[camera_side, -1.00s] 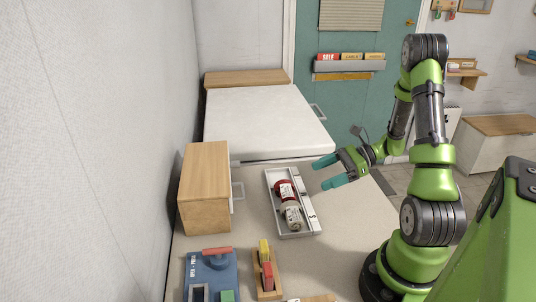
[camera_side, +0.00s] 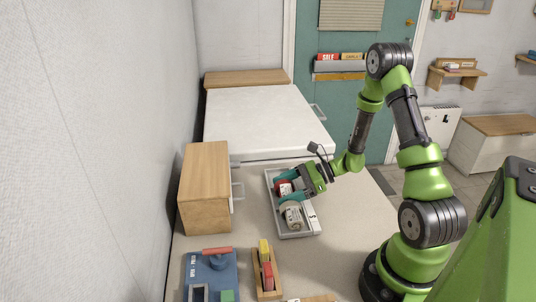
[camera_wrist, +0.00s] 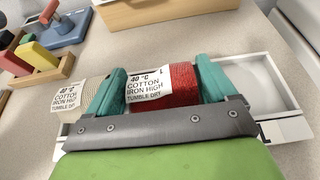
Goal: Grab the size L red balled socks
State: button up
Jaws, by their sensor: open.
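The red balled socks (camera_wrist: 180,84) lie in the grey tray (camera_side: 307,228), with a white care label facing the wrist camera. In the side view the red socks (camera_side: 284,188) are partly hidden by my gripper. My gripper (camera_wrist: 158,88) is open, with one teal finger on each side of the red socks. I cannot tell whether the fingers touch them. A cream balled pair (camera_side: 292,216) with a label lies in the tray beside the red one, and also shows in the wrist view (camera_wrist: 92,92).
A wooden box with a handle (camera_side: 205,185) stands left of the tray. A wooden holder with yellow and red blocks (camera_side: 266,275) and a blue board (camera_side: 211,275) are at the front. A white-topped unit (camera_side: 262,120) is behind. Counter right of the tray is clear.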

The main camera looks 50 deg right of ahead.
jog(key=shift+c, duration=0.4)
jog(key=c, duration=0.6)
jog(key=shift+c, duration=0.2)
jog(key=shift+r, duration=0.1)
